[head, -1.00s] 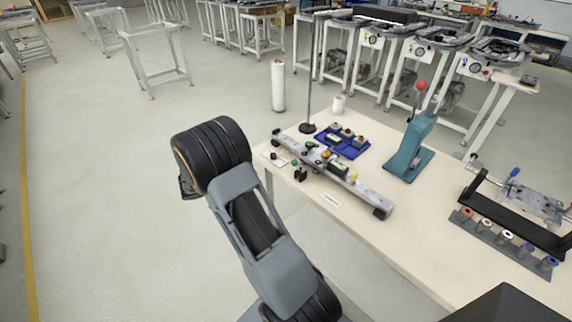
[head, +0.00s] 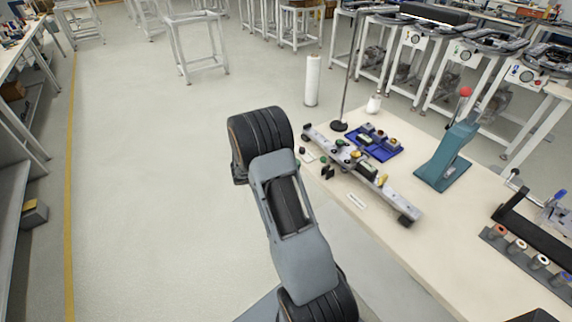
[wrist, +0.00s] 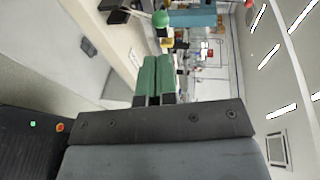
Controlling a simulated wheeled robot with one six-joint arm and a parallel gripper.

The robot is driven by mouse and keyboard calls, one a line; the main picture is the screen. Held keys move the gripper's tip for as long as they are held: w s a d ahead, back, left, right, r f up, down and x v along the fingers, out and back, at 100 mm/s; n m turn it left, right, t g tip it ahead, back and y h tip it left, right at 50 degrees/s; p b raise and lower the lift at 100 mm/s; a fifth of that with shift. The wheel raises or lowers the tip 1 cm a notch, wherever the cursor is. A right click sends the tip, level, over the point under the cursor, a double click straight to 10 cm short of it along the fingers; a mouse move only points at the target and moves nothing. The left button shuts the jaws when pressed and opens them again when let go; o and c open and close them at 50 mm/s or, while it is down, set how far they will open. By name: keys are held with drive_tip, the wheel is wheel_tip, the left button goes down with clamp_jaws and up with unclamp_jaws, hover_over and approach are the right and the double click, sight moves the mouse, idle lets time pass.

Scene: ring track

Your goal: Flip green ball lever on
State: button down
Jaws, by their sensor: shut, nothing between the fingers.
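The lever's green ball (head: 324,159) shows small at the near edge of the table, beside a long grey rail (head: 400,198) with several knobs and switches. In the wrist view a green ball (wrist: 160,19) on a thin stem is near the top centre, beyond my fingertips and apart from them. My gripper (wrist: 157,62) is shut and empty, its two green-padded fingers side by side. In the head view my arm hides the gripper. The lever's position is too small to tell.
A blue tray (head: 396,152) with parts lies behind the rail. A teal press (head: 445,158) with a red knob stands to its right. A thin pole (head: 347,80) rises at the table's back left. The floor left of the table (head: 150,200) is clear.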

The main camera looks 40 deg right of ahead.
drive_tip(key=x, duration=0.8)
drive_tip(key=shift+p, duration=0.4)
drive_tip(key=shift+d, duration=0.1)
